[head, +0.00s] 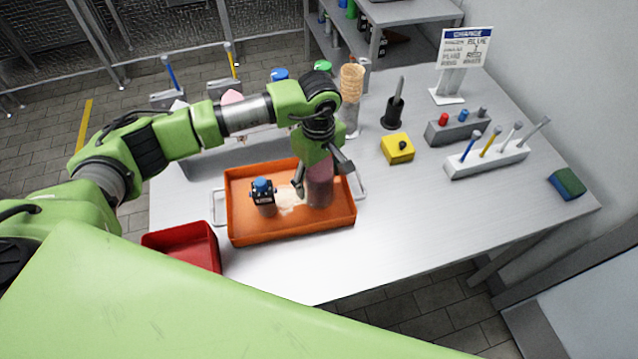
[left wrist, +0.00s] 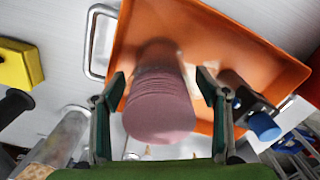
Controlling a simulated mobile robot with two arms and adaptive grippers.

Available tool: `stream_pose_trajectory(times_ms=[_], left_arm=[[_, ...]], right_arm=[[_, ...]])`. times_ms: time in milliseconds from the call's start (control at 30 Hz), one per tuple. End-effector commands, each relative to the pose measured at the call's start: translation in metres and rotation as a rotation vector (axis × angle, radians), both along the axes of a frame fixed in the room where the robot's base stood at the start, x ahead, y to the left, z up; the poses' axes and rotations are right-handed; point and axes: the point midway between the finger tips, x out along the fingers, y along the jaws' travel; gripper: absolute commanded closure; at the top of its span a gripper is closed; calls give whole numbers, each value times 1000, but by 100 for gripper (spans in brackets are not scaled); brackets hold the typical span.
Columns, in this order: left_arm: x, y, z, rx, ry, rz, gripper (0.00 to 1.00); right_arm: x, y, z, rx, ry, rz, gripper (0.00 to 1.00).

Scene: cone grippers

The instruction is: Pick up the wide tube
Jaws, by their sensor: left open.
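The wide tube (head: 319,190) stands in the orange tray (head: 243,232), with pink, ridged contents that look like a stack of round pieces. In the left wrist view the tube (left wrist: 160,112) shows from its top, with its lower part blurred by the tray floor. My left gripper (head: 325,177) is open over the tray, with one finger on each side of the tube. In the left wrist view a gap shows between the tube and each finger of the gripper (left wrist: 162,80). My right gripper is not in view.
A dark bottle with a blue cap (head: 263,197) stands in the tray, left of the tube. A red bin (head: 183,243) is at the table's front left. A clear holder of cones (head: 351,95) and a yellow block (head: 397,149) stand behind and right. The table's front right is clear.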

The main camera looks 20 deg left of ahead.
Motion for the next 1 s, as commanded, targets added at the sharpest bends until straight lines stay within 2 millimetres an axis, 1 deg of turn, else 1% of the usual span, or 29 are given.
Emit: stream_pose_trajectory(times_ms=[33, 100, 200, 300, 467, 500, 567, 600, 633, 900, 1000], left_arm=[[-1, -2, -4, 0, 6, 0, 32], [-1, -1, -15, 1, 4, 0, 32], [0, -1, -25, 0, 2, 1, 32], [0, -1, -28, 1, 1, 0, 32], [0, -1, -28, 0, 0, 0, 32], [0, -1, -28, 0, 0, 0, 43], [0, -1, -28, 0, 0, 0, 58], [0, -1, -28, 0, 0, 0, 69], [0, -1, -28, 0, 0, 0, 74], [1, -1, -27, -1, -1, 1, 74], [2, -1, -23, -2, -3, 0, 74]], right_arm=[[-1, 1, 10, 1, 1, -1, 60], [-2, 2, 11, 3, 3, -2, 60], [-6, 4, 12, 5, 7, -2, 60], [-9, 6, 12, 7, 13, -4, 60], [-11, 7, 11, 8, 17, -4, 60], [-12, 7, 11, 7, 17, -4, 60], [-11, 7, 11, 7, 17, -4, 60], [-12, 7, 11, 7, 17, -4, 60], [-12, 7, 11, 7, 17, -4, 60], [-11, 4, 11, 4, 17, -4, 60], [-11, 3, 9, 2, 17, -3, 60]])
